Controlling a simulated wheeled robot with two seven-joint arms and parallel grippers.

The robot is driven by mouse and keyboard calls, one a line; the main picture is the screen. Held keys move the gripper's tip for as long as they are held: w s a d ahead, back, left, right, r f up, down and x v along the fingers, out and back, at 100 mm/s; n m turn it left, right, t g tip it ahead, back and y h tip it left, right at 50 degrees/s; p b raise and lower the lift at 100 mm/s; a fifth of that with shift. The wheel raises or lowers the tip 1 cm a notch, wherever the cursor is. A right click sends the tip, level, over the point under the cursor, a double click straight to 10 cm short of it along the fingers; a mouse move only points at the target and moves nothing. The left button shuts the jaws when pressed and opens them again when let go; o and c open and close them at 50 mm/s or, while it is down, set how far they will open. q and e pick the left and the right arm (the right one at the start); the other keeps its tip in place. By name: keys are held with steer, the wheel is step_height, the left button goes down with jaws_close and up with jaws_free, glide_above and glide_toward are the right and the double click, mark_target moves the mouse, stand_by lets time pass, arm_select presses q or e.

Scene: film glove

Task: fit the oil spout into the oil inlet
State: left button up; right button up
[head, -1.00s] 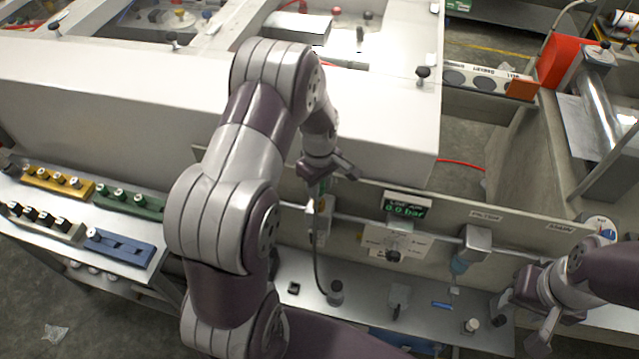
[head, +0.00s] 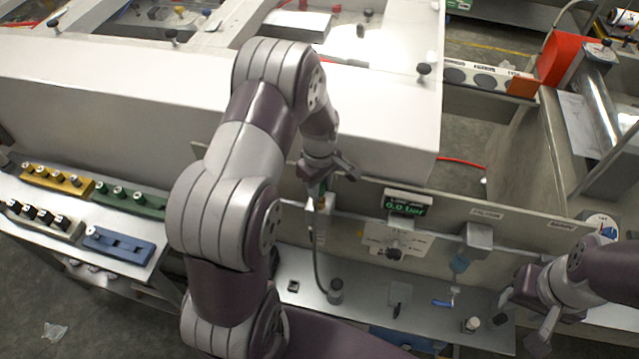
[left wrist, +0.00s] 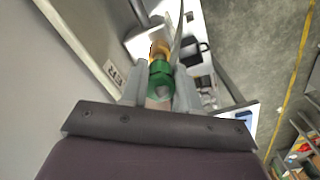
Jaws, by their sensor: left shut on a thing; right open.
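My left gripper (head: 326,180) is shut on a green piece, which looks like the oil spout (left wrist: 160,74), with a brass-coloured ring (left wrist: 159,50) beyond it. I cannot tell whether spout and inlet touch. My right gripper (head: 525,318) is open and empty at the lower right.
A back panel (head: 350,204) carries a green-digit display (head: 405,203), a regulator plate and a filter (head: 477,238). Small parts lie on the grey shelf (head: 365,300). A large white cabinet (head: 390,130) rises close behind the left gripper.

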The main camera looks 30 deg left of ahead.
arm_select(q)
steer(key=shift+f+b, duration=0.55)
steer(key=shift+f, duration=0.3)
steer(key=o, duration=1.1)
steer(key=shift+r, duration=0.35)
step_height(320, 180, up, 11)
steer(key=b, duration=0.3)
steer(key=shift+r, duration=0.5)
